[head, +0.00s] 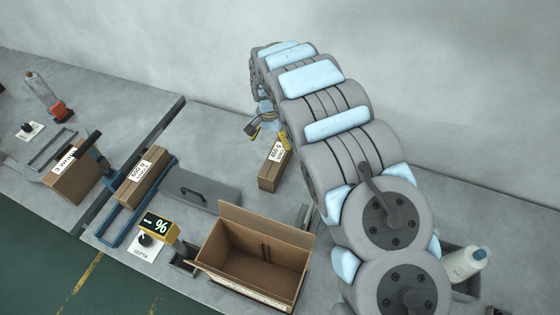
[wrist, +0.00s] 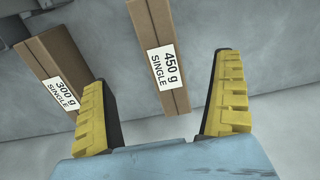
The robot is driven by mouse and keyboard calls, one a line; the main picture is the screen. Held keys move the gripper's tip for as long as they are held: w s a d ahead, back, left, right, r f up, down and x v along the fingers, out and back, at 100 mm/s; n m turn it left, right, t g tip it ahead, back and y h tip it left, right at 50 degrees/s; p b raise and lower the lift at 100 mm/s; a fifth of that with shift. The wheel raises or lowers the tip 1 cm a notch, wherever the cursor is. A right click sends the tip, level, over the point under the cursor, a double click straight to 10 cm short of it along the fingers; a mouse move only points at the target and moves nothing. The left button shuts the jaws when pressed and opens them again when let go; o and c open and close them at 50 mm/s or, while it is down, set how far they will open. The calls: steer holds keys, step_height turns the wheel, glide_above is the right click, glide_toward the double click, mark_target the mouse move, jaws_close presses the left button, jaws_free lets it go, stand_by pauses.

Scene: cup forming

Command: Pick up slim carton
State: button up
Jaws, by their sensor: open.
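My gripper (wrist: 163,68) is open and empty in the wrist view, with a yellow ribbed finger on each side. A slim brown carton (wrist: 150,30) labelled "450 g SINGLE" lies ahead, between the finger directions and nearer the middle. A second slim carton (wrist: 50,50), labelled "300 g SINGLE", is at the left, partly hidden by the left finger. I cannot tell which one the task names. In the head view, my gripper (head: 270,135) is above the back of the counter, beside a brown carton (head: 269,178) with a white label.
An open cardboard box (head: 235,275) stands at the front. A grey handled lid or plate (head: 203,190), a carton (head: 140,185) on a blue frame and a yellow percent display (head: 159,224) are to its left. The wall is behind.

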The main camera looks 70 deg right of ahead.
mark_target(273, 163)
steer(key=shift+f, duration=4.35)
steer(key=shift+d+f, duration=0.1)
steer(key=shift+f, duration=0.15)
steer(key=shift+f, duration=0.15)
steer(key=shift+s+a+f+b, duration=0.1)
steer(key=shift+f+b, duration=0.1)
steer(key=shift+f, duration=0.8)
steer(key=shift+s+a+f+b, duration=0.1)
steer(key=shift+f+b, duration=0.05)
steer(key=shift+f, duration=0.8)
steer(key=shift+d+f, duration=0.1)
steer(key=shift+f, duration=0.45)
steer(key=c, duration=1.3)
